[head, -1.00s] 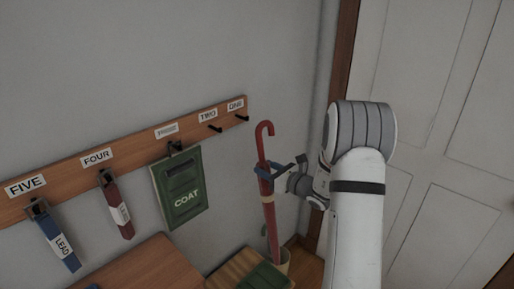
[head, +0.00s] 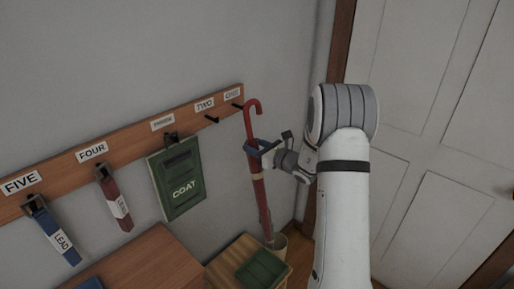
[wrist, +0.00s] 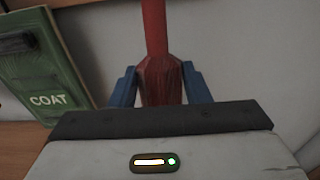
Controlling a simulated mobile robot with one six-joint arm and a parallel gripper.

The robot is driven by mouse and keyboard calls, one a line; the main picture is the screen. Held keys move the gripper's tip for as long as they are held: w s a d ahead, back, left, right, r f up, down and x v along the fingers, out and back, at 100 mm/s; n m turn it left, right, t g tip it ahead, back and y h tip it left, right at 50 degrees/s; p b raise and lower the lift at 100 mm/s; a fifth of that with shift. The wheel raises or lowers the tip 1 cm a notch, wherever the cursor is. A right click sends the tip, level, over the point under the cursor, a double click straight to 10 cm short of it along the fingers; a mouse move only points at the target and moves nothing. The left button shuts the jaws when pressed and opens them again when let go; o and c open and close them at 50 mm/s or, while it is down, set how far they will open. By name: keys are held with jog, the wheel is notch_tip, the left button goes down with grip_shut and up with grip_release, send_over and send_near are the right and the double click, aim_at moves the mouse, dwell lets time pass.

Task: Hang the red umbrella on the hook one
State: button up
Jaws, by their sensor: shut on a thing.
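The red umbrella (head: 257,186) stands upright, its curved handle up, close to the right end of the hook rail. My gripper (head: 262,148) is shut on its upper shaft, below the handle. In the wrist view, the blue fingers of my gripper (wrist: 160,88) sit on both sides of the red umbrella (wrist: 155,35). Hook one (head: 238,105) is a dark peg at the rail's right end, just left of the umbrella's curved handle. I cannot tell whether they touch. The handle's top is out of the wrist view.
The wooden rail (head: 130,142) also bears a green COAT pouch (head: 182,178), a dark red strap (head: 114,198) and a blue LEAD strap (head: 52,232). Hook two (head: 212,120) is bare.

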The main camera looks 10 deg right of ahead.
aim_at(245, 142)
jog(key=shift+p+x, duration=0.65)
jog(key=shift+x, duration=1.85)
jog(key=shift+w+a+f+b, duration=0.4)
jog(key=shift+f+b, duration=0.25)
jog(key=shift+b, duration=0.6)
